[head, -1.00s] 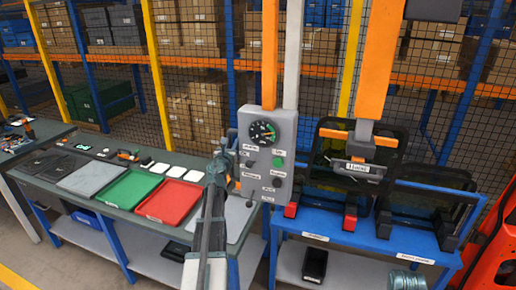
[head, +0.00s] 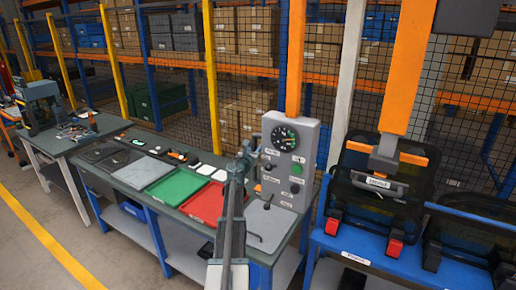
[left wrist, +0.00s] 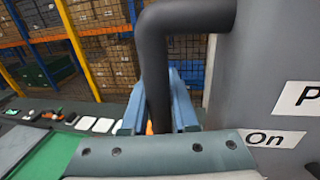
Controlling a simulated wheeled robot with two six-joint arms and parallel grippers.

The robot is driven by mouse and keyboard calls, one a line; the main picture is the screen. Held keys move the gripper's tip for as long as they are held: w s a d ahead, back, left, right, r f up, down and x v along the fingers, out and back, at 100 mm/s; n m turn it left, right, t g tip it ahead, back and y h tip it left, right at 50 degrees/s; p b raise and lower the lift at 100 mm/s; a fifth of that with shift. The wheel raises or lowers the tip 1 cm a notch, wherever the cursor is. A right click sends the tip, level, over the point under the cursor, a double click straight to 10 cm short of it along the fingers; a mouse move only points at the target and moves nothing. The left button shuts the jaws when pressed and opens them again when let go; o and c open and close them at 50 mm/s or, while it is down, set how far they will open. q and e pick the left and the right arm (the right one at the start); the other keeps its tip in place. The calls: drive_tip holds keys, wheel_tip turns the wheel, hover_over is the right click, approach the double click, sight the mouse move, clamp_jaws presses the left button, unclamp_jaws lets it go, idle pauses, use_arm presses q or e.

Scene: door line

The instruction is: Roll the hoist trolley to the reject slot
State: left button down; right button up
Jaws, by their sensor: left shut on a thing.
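The hoist's orange upright (head: 405,75) hangs down at the right of the head view. Its grey lower block and orange crossbar (head: 413,158) meet a dark-framed pane (head: 350,192). A small labelled grey handle (head: 378,183) is in front of the pane. My left gripper (head: 246,155) is at the left edge of the grey control panel (head: 297,140). In the left wrist view its blue-grey fingers (left wrist: 158,105) are shut around a black bent lever (left wrist: 155,60) beside an "On" label. The reject slot cannot be made out for sure. My right gripper is out of view.
The blue rack (head: 365,250) has red and black blocks under the pane; a second dark pane (head: 470,225) stands to its right. The bench at left carries a green tray (head: 178,187) and a red tray (head: 205,203). Mesh fencing stands behind; floor at left is clear.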

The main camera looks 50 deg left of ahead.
use_arm(q)
drive_tip(key=c, duration=0.7)
unclamp_jaws()
drive_tip(key=shift+a, duration=0.3)
drive_tip(key=shift+s+d, duration=0.1)
drive_tip(key=shift+d, duration=0.05)
drive_tip(key=v, duration=1.3)
drive_tip(key=shift+s+d, duration=0.1)
drive_tip(key=shift+s, duration=0.15)
